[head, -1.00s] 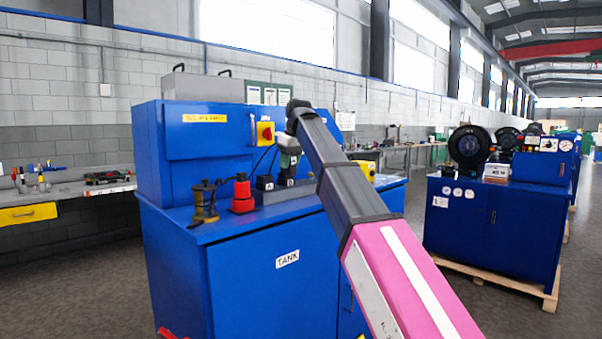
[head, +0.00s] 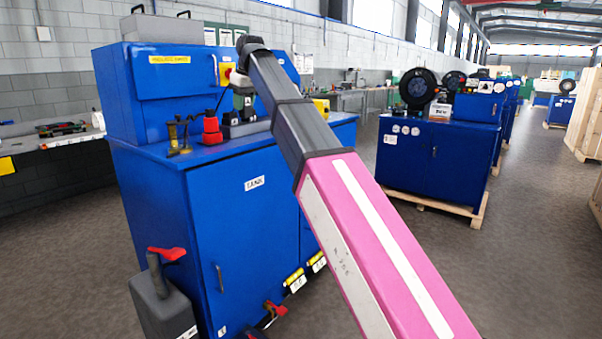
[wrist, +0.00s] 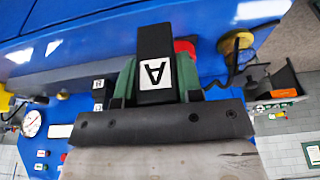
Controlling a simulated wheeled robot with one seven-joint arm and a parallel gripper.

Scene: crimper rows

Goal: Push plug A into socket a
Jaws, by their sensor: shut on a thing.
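Plug A is a black block with a white "A" label (wrist: 155,72); in the wrist view it sits between the green fingers of my gripper (wrist: 152,88). My gripper is shut on it. In the head view my gripper (head: 243,98) is above the dark block on top of the blue tank cabinet, and my arm hides part of that area. Two smaller black labelled blocks (wrist: 98,95) show to the left of plug A in the wrist view. I cannot make out socket a or its letter in either view.
A grey can with a red handle (head: 163,300) stands by the cabinet.

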